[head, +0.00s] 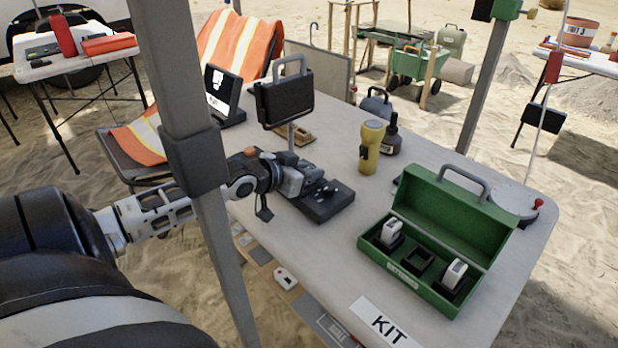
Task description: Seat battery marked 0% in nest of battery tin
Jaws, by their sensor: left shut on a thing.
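The green battery tin (377,258) stands open on the right part of the table, its lid raised at the back. White batteries stand in its left nest (389,233) and right nest (455,273). The dark middle nest (416,264) looks empty. My left gripper (318,187) is at a dark block with slots (322,207), left of the tin. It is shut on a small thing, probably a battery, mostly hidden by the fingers. I cannot read any charge mark. My right gripper is not in view.
A yellow flashlight (371,147) and a dark bottle (391,137) stand behind the block. A KIT label (384,323) lies in front of the tin. A grey post (195,150) crosses the view before my left arm. Bare tabletop separates block and tin.

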